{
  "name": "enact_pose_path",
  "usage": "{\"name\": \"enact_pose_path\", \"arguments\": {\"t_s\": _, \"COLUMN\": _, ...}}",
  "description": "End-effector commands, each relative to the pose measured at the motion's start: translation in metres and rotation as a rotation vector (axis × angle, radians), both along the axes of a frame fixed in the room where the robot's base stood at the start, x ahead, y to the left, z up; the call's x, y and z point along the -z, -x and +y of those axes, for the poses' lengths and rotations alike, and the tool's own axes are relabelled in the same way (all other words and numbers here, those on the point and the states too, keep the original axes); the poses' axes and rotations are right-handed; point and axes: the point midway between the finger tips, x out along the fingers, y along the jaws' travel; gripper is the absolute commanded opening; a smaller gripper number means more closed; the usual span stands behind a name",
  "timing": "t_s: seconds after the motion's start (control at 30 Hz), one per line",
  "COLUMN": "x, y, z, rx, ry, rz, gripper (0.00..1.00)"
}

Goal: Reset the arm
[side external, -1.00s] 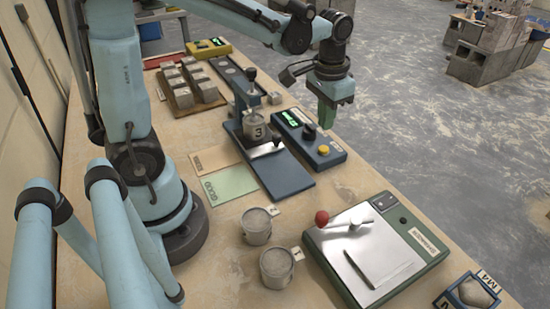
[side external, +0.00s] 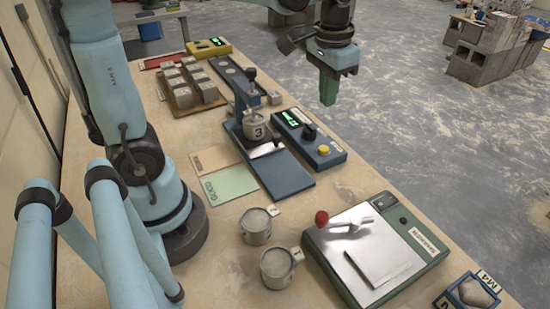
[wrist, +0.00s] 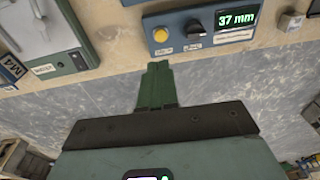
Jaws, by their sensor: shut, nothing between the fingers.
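My gripper (side external: 328,88) is shut and empty. It hangs in the air past the right edge of the bench, above the grey floor, with its green fingers pointing down. In the wrist view the green fingers (wrist: 157,85) are together, with the floor behind them and the bench edge beyond. The fingers touch nothing.
A tub marked 3 (side external: 255,128) stands on the blue tester, beside a control box (side external: 311,140); its display reads 37 mm in the wrist view (wrist: 237,19). Two tubs (side external: 256,226) (side external: 277,268) stand near the green-based machine (side external: 390,235). Several grey cubes (side external: 192,85) sit on a board.

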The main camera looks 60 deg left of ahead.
Motion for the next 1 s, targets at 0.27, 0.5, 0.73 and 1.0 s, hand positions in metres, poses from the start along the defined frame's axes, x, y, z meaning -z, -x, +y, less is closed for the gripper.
{"name": "enact_pose_path", "arguments": {"t_s": 0.27, "x": 0.0, "y": 0.002, "z": 0.0, "rx": 0.0, "ry": 0.001, "rz": -0.009, "gripper": 0.0}}
{"name": "enact_pose_path", "arguments": {"t_s": 0.5, "x": 0.001, "y": 0.027, "z": -0.006, "rx": 0.006, "ry": 0.01, "rz": -0.151, "gripper": 0.0}}
{"name": "enact_pose_path", "arguments": {"t_s": 0.73, "x": 0.013, "y": 0.057, "z": -0.013, "rx": 0.013, "ry": 0.025, "rz": -0.361, "gripper": 0.0}}
{"name": "enact_pose_path", "arguments": {"t_s": 1.0, "x": 0.029, "y": 0.074, "z": -0.018, "rx": 0.015, "ry": 0.041, "rz": -0.519, "gripper": 0.0}}
